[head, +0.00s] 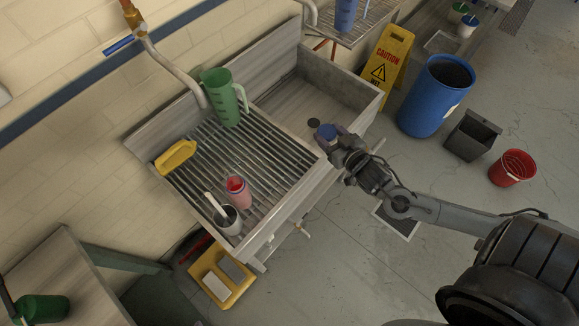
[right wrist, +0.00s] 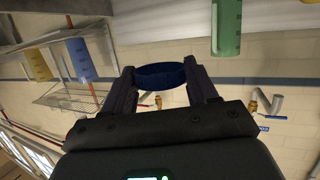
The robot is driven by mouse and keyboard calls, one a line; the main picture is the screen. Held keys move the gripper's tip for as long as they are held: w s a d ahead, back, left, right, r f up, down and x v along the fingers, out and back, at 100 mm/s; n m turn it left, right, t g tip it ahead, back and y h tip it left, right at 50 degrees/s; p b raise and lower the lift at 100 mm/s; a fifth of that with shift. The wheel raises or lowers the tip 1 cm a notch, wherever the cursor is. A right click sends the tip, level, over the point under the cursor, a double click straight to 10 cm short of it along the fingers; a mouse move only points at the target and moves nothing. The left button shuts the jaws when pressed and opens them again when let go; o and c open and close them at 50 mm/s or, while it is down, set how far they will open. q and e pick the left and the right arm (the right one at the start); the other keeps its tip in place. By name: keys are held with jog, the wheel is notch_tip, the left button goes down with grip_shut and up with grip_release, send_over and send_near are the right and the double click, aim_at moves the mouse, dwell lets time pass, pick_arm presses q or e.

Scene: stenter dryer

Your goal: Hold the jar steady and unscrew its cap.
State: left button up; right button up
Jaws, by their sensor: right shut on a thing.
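My right gripper (head: 334,139) is shut on a blue, round, cap-like piece (head: 327,132) above the front rim of the sink, near its right basin. In the right wrist view, this dark blue cap (right wrist: 160,74) sits between the two fingers (right wrist: 161,85), with bare wall showing beyond it. I cannot make out a jar body attached to it. A pink container with a red top (head: 239,191) stands on the slatted rack; I cannot tell whether it is the jar. My left gripper is not in view.
The metal sink (head: 287,211) has a slatted left part holding a green jug (head: 222,97), a yellow container (head: 175,157) and a white-grey mug (head: 228,220). A blue drum (head: 434,98), a caution sign (head: 390,57) and a red bucket (head: 511,168) stand on the floor.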

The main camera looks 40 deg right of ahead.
notch_tip(320, 180, down, 3)
jog(key=b, duration=0.3)
send_over(292, 164)
notch_tip(292, 164, down, 7)
jog(key=shift+f, duration=0.1)
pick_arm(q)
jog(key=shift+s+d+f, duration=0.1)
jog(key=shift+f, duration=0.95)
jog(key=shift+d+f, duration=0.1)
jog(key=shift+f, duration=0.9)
pick_arm(e)
jog(key=shift+f, duration=2)
jog(key=shift+f, duration=0.1)
